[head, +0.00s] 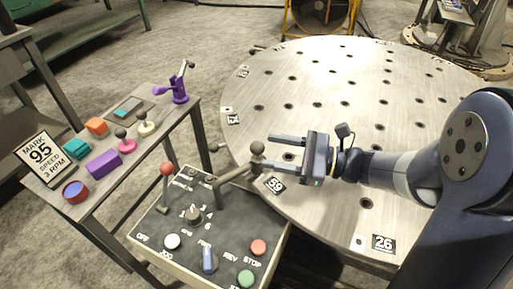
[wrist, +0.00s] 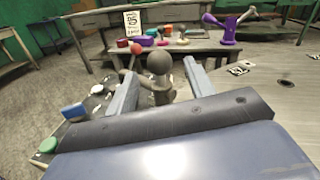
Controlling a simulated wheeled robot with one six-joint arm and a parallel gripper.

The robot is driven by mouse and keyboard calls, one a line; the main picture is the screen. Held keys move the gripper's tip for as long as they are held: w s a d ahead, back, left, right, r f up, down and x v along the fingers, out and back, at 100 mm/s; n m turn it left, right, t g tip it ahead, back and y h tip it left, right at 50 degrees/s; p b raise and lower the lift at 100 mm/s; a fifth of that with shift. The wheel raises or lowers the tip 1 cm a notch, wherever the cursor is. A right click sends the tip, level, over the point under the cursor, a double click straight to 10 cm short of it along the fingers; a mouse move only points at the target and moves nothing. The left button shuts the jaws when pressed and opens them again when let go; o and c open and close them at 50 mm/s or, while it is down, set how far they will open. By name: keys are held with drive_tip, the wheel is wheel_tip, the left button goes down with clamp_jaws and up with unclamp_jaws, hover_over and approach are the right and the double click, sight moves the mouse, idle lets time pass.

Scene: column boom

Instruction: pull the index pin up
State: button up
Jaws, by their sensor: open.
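The index pin (head: 257,149) has a dark grey ball knob on a short upright stem, at the end of a bent bracket by the rim of the round plate. In the wrist view its ball knob (wrist: 160,62) stands between my two fingers, with its collar below. My gripper (head: 269,152) is open and comes in from the right, level with the knob. Its fingers lie on either side of the knob in the wrist view (wrist: 160,75), with a gap on each side. The lower end of the pin is hidden.
The round steel plate (head: 330,105) with holes and number labels fills the right. A control box (head: 180,255) with a red-knobbed lever (head: 166,170) and several buttons stands below the pin. A side table (head: 150,160) with coloured parts and a "95" sign (head: 42,158) is at left.

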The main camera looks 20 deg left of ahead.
sight(257, 148)
drive_tip(key=shift+s+a, duration=0.15)
drive_tip(key=shift+a, duration=1.05)
drive_tip(key=shift+s+a, duration=0.15)
drive_tip(key=shift+a, duration=1)
drive_tip(key=shift+c, duration=0.4)
clamp_jaws()
